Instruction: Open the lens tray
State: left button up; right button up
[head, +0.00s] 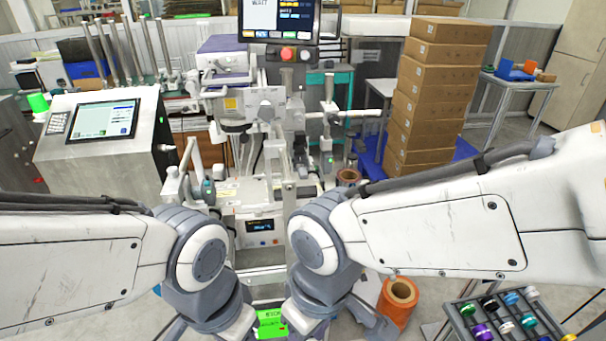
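I cannot tell for certain which part is the lens tray. A white unit with a small dark display (259,226) sits low in the middle of the machine, between my two arms. A bright green label (271,323) shows below it at the bottom edge, between my arm links. My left arm comes in from the left and bends down at its grey joint. My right arm comes in from the right and bends down beside it. Both run towards the bottom edge, and no fingertips of either gripper can be made out. My arms hide parts of the machine's lower front.
A metal console with a screen (104,119) stands on the left. A monitor (279,20) is above the machine. Stacked cardboard boxes (431,95) stand on the right. An orange roll (399,304) and a rack of coloured spools (498,324) are at the lower right.

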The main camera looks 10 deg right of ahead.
aim_at(302, 172)
jog(key=u, duration=1.6)
jog(key=i, duration=0.6)
jog(key=z, duration=2.2)
